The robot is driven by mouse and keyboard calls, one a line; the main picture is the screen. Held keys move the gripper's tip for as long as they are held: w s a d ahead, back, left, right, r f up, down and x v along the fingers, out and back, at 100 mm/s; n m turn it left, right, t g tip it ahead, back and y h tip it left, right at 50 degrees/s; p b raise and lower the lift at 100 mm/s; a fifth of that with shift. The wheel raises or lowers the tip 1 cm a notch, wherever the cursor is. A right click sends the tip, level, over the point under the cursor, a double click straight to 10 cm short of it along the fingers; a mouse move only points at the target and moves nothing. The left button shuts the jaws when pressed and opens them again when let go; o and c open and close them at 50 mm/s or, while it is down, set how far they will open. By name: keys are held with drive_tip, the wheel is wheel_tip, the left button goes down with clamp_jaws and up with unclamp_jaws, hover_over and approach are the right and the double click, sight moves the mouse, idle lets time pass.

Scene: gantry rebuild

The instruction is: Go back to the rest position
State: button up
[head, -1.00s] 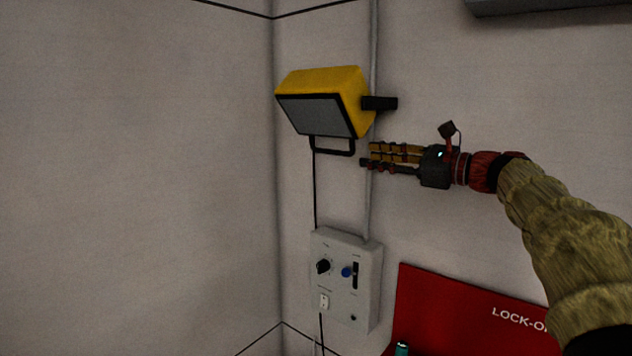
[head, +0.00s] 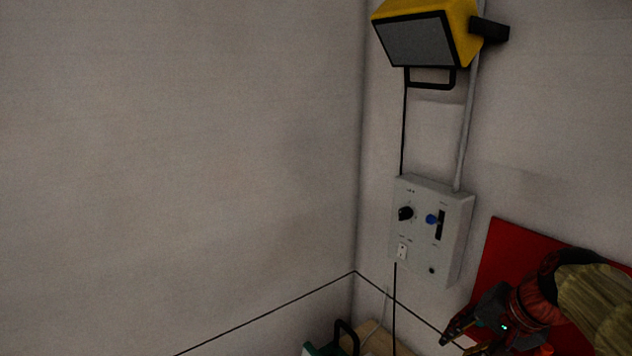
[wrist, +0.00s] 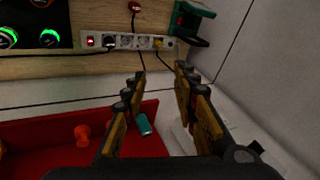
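My gripper (head: 460,343) is at the lower right of the head view, partly cut off by the bottom edge, in front of the red lock-out board (head: 512,254). In the wrist view my gripper (wrist: 158,80) has its two fingers spread apart with nothing between the tips. A teal cylinder (wrist: 145,125) shows beyond and between the fingers, against the red board; the fingers do not hold it.
A yellow floodlight (head: 420,40) hangs on the wall above a grey control box (head: 432,230). A green item (head: 322,349) stands on a wooden surface below. The wrist view shows a socket strip (wrist: 127,42) and a black panel (wrist: 40,25). The left wall is bare.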

drive_tip(key=s+a+f+n+h+b, duration=0.1)
drive_tip(key=s+a+f+n+b, duration=0.3)
drive_tip(key=s+f+b, duration=0.2)
drive_tip(key=s+a+f+n+h+b, duration=0.1)
drive_tip(key=s+a+f+n+b, duration=0.3)
drive_tip(key=s+f+b, duration=0.3)
drive_tip(key=s+f, duration=0.3)
drive_tip(key=f, duration=0.3)
drive_tip(key=shift+a, duration=0.35)
drive_tip(key=shift+o, duration=0.4)
idle(1.3)
